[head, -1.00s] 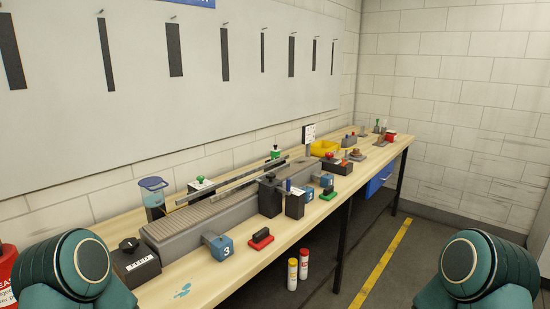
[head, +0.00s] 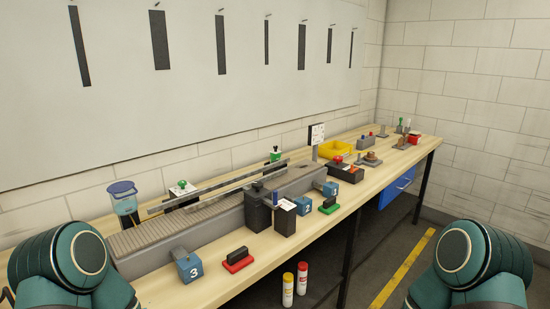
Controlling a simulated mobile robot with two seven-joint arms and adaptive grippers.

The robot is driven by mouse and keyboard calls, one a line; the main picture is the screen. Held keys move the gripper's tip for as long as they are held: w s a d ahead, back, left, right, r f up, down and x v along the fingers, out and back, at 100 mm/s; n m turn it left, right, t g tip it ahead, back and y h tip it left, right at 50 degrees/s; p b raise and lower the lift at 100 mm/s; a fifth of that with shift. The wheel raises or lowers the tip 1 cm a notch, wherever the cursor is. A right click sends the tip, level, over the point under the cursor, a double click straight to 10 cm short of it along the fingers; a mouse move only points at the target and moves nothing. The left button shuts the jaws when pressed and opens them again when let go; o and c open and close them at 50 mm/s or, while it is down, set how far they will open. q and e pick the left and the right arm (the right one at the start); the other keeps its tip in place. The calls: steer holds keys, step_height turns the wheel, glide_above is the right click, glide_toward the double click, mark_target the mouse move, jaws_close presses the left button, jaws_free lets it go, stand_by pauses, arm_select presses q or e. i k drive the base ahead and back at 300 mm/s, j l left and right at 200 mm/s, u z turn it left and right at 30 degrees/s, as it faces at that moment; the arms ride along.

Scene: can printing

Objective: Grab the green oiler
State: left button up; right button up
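A small green object with a thin upright tip (head: 400,126) stands at the far right end of the workbench (head: 425,147). It could be the green oiler, but it is too small to tell. Another slim upright item and a red object (head: 414,138) are close beside it. My teal arm parts show at the lower left and lower right corners. Neither gripper is in view. The far end of the bench is well away from both arms.
A conveyor (head: 160,232) runs along the bench. Blue numbered blocks (head: 188,266), stamps (head: 238,260), black boxes (head: 258,212) and a yellow tray (head: 336,149) stand around it. Two bottles (head: 303,278) are below the bench edge. Open floor with a yellow line (head: 402,268) lies right of the bench.

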mark_target(274, 156)
steer(key=i+l+u, duration=0.1)
steer(key=i+l, duration=0.25)
steer(key=l, duration=0.3)
steer(key=i+l+u, duration=0.15)
steer(key=l, duration=0.2)
steer(key=i+l+u, duration=0.1)
steer(key=l, duration=0.25)
steer(key=i+l+u, duration=0.1)
steer(key=l, duration=0.25)
steer(key=i+l, duration=0.25)
steer(key=l, duration=0.15)
steer(key=i+l+u, duration=0.15)
steer(key=l, duration=0.25)
steer(key=l+u, duration=0.1)
steer(key=l, duration=0.25)
steer(key=i, duration=0.05)
